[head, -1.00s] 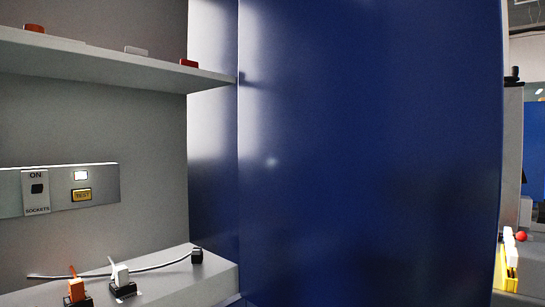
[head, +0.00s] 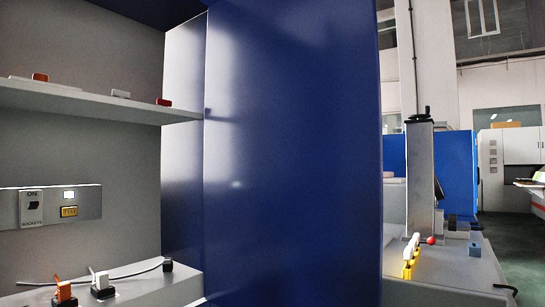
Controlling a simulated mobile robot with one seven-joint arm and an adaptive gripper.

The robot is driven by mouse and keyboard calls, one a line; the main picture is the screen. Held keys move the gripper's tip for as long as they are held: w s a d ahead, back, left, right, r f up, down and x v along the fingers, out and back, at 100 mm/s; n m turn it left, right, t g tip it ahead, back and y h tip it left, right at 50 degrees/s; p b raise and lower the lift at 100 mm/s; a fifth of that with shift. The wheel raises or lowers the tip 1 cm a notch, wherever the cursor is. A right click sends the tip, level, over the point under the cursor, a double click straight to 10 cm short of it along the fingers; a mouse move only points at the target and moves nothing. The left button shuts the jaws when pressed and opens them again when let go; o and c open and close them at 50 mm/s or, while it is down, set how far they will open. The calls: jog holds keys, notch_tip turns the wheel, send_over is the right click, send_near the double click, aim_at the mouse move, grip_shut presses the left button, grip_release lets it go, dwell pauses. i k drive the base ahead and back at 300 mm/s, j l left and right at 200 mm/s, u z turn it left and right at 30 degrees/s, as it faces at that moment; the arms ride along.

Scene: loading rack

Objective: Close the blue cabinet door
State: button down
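The blue cabinet door (head: 295,160) stands open in the head view. It is a tall, flat, dark blue panel that fills the middle of the picture from top to bottom. Its hinge side meets the cabinet's side wall (head: 183,160) at the left, and its free edge is at the right. The grey cabinet interior (head: 90,150) is exposed on the left. No handle shows on the visible face of the door. My gripper is not in view.
Inside the cabinet are a shelf (head: 100,103) with small blocks, a socket panel (head: 50,205) and a lower ledge (head: 150,290) with plugs and a cable. Right of the door stand a grey bench (head: 455,275) and a metal column (head: 420,180). Open floor (head: 510,240) shows at far right.

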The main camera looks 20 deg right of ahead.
aim_at(293, 196)
jog(key=k+u, duration=0.1)
jog(key=u, duration=1.2)
jog(key=k+l+u, duration=0.1)
jog(key=l, duration=0.25)
jog(key=k+l+u, duration=0.1)
jog(key=l, duration=0.25)
jog(key=k+l+u, duration=0.1)
jog(key=k+l, duration=0.2)
jog(key=l, duration=0.25)
jog(key=k+l, duration=0.2)
jog(key=l, duration=0.25)
jog(key=k+l, duration=0.2)
jog(key=l, duration=0.2)
jog(key=k+l, duration=0.2)
jog(key=l, duration=0.25)
jog(key=k+l, duration=0.2)
jog(key=l, duration=0.25)
jog(key=k+l, duration=0.15)
jog(key=l, duration=0.3)
jog(key=k+l, duration=0.2)
jog(key=l, duration=0.2)
jog(key=k+l, duration=0.2)
jog(key=l, duration=0.25)
jog(key=k+l+u, duration=0.1)
jog(key=l+u, duration=0.15)
jog(key=u, duration=0.9)
